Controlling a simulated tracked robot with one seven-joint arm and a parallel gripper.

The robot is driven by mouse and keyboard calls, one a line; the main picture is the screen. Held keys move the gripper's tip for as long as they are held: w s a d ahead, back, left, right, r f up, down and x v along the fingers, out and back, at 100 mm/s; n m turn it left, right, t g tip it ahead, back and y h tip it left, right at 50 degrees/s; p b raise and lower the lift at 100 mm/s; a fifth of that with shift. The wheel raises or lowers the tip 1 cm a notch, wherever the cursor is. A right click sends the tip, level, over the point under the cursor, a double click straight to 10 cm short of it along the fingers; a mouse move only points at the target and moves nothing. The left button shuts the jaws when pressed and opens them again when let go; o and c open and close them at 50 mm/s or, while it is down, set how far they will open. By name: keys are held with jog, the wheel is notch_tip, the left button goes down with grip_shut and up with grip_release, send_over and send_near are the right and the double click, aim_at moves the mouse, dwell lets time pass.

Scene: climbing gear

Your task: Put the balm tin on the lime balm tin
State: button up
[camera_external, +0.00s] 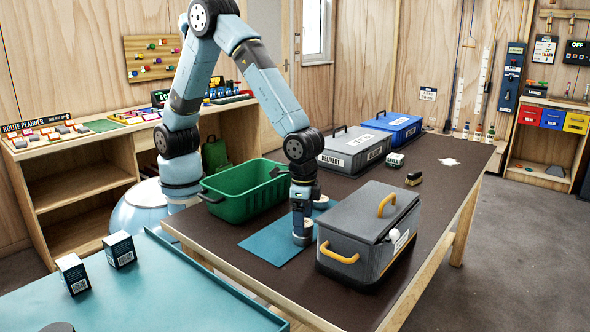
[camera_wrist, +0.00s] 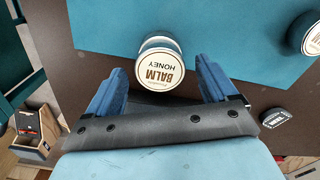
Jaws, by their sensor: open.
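My gripper (camera_wrist: 160,66) is open, its two blue fingers either side of a round balm tin with a cream lid (camera_wrist: 160,70) reading "BALM HONEY". A pale rim and dark side show just beyond this lid; I cannot tell whether that is a second tin under it. Another round tin with a cream lid (camera_wrist: 308,36) is at the right edge of the wrist view, on the blue mat, its label unreadable. I cannot tell which tin is the lime one. In the external view my gripper (camera_external: 302,238) points down low over the mat.
The blue mat (camera_external: 262,246) lies on the dark table. A green crate (camera_external: 238,206) stands left, a grey lidded toolbox (camera_external: 345,222) close on the right. A grey delivery box (camera_external: 352,150) and a blue box (camera_external: 393,124) stand behind. A small dark labelled item (camera_wrist: 276,118) lies off the mat.

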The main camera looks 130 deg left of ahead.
jog(key=s+r+m+t, duration=0.1)
jog(key=s+r, duration=0.3)
jog(key=r, duration=0.6)
jog(key=s+r, duration=0.4)
jog(key=r, duration=0.6)
jog(key=s+r+m+t, duration=0.1)
jog(key=s+r, duration=0.2)
jog(key=s, duration=0.6)
jog(key=s+r+m+t, duration=0.1)
jog(key=s+r+t, duration=0.1)
jog(key=s, duration=0.8)
jog(key=s+r+m+t, duration=0.1)
jog(key=s+r, duration=0.2)
jog(key=s, duration=0.6)
jog(key=shift+s+r+m+t, duration=0.25)
jog(key=shift+r+m+t, duration=0.05)
jog(key=shift+r, duration=0.05)
